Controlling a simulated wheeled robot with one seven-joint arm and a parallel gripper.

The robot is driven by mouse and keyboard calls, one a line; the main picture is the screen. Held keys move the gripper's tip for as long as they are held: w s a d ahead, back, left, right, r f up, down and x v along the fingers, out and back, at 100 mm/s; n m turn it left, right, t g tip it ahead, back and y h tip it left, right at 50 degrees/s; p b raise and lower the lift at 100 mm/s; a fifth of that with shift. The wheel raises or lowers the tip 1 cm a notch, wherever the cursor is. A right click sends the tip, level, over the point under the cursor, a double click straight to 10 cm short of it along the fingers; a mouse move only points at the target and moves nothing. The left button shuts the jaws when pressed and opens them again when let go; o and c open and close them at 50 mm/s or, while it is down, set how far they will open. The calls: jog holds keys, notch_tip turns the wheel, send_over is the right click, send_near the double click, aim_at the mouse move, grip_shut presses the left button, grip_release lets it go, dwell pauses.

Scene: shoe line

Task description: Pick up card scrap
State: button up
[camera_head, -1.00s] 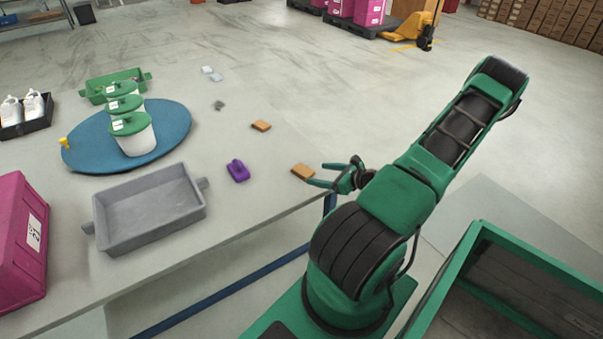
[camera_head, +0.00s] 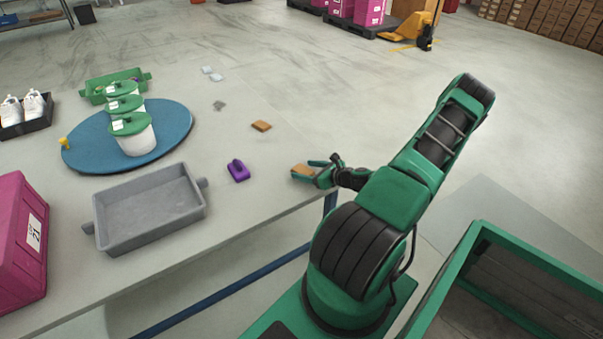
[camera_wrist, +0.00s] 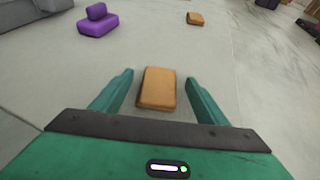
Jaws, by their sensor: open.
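A small orange-brown block, which looks like the card scrap (camera_wrist: 158,88), lies on the table between the open fingers of my gripper (camera_wrist: 158,92) in the wrist view. Clear gaps show on both sides of it. In the head view the same piece (camera_head: 302,171) is near the table's right edge, partly covered by my gripper (camera_head: 312,172). A second similar orange-brown piece (camera_head: 261,125) lies farther back, and it also shows in the wrist view (camera_wrist: 195,18).
A purple block with a raised grip (camera_head: 238,171) lies to the left. A grey tray (camera_head: 103,225), a blue round mat (camera_head: 82,155) with white green-lidded tubs, and a pink crate (camera_head: 18,245) stand farther left. A green-rimmed bin (camera_head: 476,240) is at lower right.

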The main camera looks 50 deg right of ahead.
jog(key=shift+x, duration=0.75)
jog(key=c, duration=1.1)
